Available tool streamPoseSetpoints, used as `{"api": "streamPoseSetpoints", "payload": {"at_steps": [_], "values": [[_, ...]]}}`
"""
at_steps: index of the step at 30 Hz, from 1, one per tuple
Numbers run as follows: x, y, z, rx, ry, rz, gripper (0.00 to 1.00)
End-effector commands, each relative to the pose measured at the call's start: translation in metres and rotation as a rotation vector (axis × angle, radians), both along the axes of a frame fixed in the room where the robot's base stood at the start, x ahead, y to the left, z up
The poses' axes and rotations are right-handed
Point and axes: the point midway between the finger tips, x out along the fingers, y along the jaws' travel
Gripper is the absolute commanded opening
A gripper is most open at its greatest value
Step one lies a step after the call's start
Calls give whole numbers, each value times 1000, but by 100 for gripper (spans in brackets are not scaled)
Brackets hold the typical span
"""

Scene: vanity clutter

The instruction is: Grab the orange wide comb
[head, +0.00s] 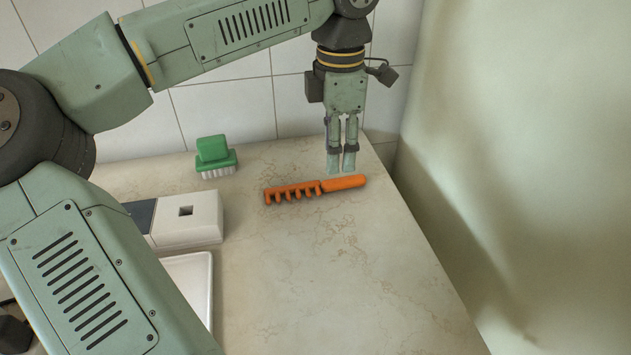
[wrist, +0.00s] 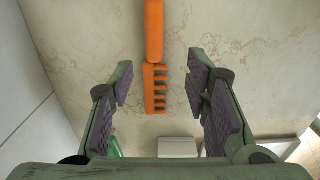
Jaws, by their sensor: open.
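The orange wide comb (head: 314,188) lies flat on the counter, its toothed end to the left and its smooth handle to the right. My gripper (head: 341,170) points down above the counter, just behind the comb's handle in the head view. In the wrist view the comb (wrist: 154,70) runs up the middle of the picture, with its teeth facing right. There my open gripper (wrist: 162,95) has one padded finger on each side of the comb's line, with nothing held between them. The gap between fingertips and counter is hard to tell.
A green brush (head: 215,155) with white bristles stands near the tiled back wall. A white box (head: 188,218) and a white tray (head: 190,275) are on the left. The marble counter (head: 330,275) is clear in front of the comb. A wall (head: 520,150) rises at right.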

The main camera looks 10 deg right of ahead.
Motion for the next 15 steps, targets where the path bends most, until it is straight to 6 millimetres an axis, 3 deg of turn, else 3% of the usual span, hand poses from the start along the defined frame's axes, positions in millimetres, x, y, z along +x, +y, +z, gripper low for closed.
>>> {"api": "streamPoseSetpoints", "payload": {"at_steps": [8, 15], "values": [[2, 0, -24, -1, 2, -1, 43], [7, -2, -59, -1, 2, -2, 43]]}}
